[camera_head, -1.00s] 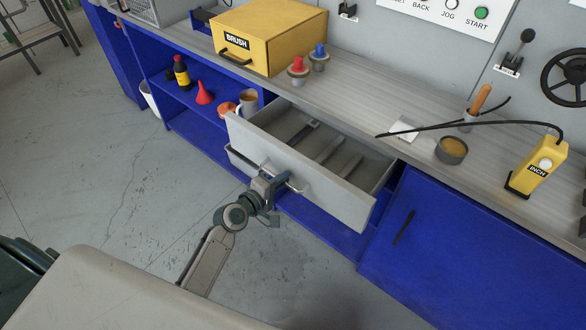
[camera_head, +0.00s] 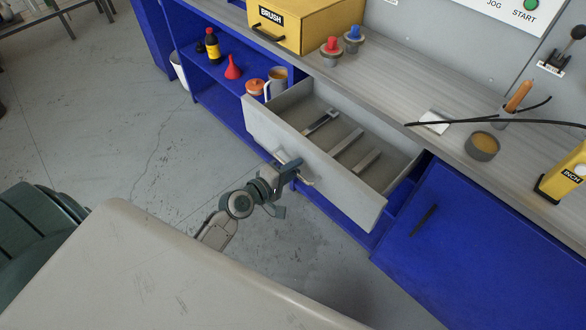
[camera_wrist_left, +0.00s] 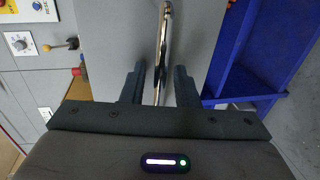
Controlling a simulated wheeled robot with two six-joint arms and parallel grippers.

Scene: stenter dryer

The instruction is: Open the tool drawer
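The tool drawer (camera_head: 318,160) is a light grey drawer under the worktop, standing pulled out with its inside in view. A dark tool and pale bars lie in it. Its metal bar handle (camera_wrist_left: 163,45) runs between the two dark fingers of my left gripper (camera_wrist_left: 161,85) in the left wrist view. Gaps show on both sides of the bar, so the fingers look open around it. In the head view my left gripper (camera_head: 288,172) is at the drawer front and hides part of the handle. My right gripper is not in view.
The blue shelf left of the drawer holds a bottle (camera_head: 213,46), a red funnel (camera_head: 233,68) and a mug (camera_head: 276,84). A blue cabinet door (camera_head: 470,240) is at the right. The yellow BRUSH box (camera_head: 305,22) stands on the worktop (camera_head: 400,85). Grey floor (camera_head: 130,140) is clear at left.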

